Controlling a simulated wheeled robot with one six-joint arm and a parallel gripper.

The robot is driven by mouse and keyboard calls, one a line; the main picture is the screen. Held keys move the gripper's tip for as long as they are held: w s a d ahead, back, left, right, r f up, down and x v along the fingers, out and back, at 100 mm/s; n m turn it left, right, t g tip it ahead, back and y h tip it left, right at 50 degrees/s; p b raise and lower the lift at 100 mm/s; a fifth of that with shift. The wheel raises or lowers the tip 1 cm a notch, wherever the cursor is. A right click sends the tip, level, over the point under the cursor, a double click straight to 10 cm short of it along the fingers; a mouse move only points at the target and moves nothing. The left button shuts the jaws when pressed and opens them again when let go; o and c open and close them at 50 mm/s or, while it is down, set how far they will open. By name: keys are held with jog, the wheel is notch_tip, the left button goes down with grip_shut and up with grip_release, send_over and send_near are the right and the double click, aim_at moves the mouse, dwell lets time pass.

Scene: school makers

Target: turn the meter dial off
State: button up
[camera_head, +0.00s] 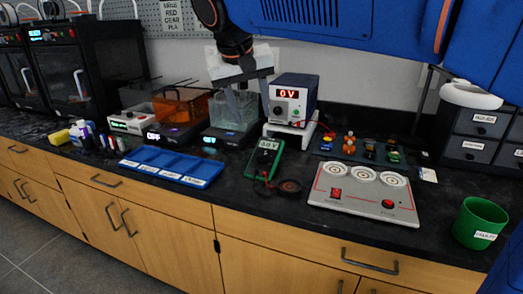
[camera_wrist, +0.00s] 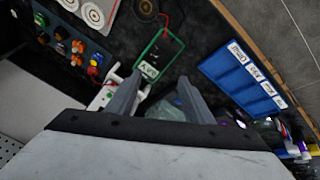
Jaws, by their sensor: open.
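The green-framed meter (camera_head: 265,158) lies on the dark counter near its front edge, its small display facing up. The display seems to read 0 V. It also shows in the wrist view (camera_wrist: 166,46), beyond my fingertips. The dial on its dark face is too small for me to tell its setting. My gripper (camera_head: 250,108) is open and empty, pointing down above the counter, behind and slightly left of the meter, apart from it. In the wrist view my two fingers (camera_wrist: 160,86) are spread with a gap between them.
A power supply (camera_head: 291,97) with a red 0 V display stands behind the meter. A clear-walled machine (camera_head: 231,118) is below my gripper. A blue tray (camera_head: 172,167) lies left, a dark coil (camera_head: 290,186) and a grey panel (camera_head: 362,195) right. A green cup (camera_head: 480,222) stands far right.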

aim_at(262, 155)
jog(key=x, duration=1.7)
jog(key=shift+f, duration=0.1)
jog(key=c, duration=1)
